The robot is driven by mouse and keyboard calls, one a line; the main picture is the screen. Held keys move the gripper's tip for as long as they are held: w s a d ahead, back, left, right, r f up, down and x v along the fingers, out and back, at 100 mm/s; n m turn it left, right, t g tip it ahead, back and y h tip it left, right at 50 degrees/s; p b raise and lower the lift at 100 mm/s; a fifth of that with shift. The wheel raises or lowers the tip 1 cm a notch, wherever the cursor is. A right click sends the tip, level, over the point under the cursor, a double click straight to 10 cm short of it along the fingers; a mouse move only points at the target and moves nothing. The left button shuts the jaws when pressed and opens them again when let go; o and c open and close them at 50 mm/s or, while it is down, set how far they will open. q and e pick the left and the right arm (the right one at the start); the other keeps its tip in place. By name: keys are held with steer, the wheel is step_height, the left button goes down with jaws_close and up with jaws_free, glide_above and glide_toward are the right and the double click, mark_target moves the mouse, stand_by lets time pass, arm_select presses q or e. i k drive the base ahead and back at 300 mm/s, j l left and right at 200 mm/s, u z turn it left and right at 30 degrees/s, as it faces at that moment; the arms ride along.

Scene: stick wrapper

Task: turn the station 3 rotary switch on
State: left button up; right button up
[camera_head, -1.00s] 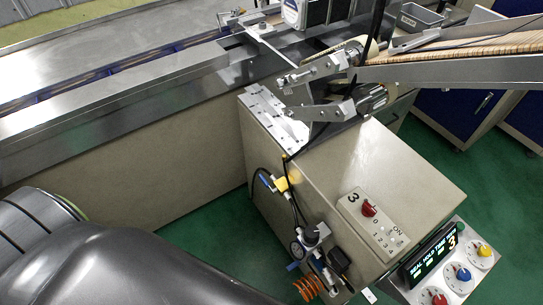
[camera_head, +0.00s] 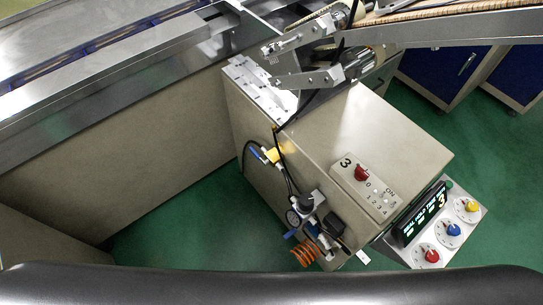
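The station 3 rotary switch is a red knob (camera_head: 361,173) on a pale plate (camera_head: 368,189) marked 3, with 0, ON and small numbers printed beside it. The plate lies on the top of a beige cabinet (camera_head: 345,130), right of the picture's middle. I cannot tell exactly which mark the knob points to. Neither gripper shows in the head view. A dark rounded part of my own body fills the bottom edge.
Beside the plate stands a control box (camera_head: 425,222) with a lit display and red, blue and yellow knobs. Air fittings with an orange coiled hose (camera_head: 306,251) hang on the cabinet's side. Metal conveyor parts (camera_head: 310,78) overhang its far end. Green floor (camera_head: 180,225) is open at left.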

mark_target(361, 174)
steer(key=z, duration=0.95)
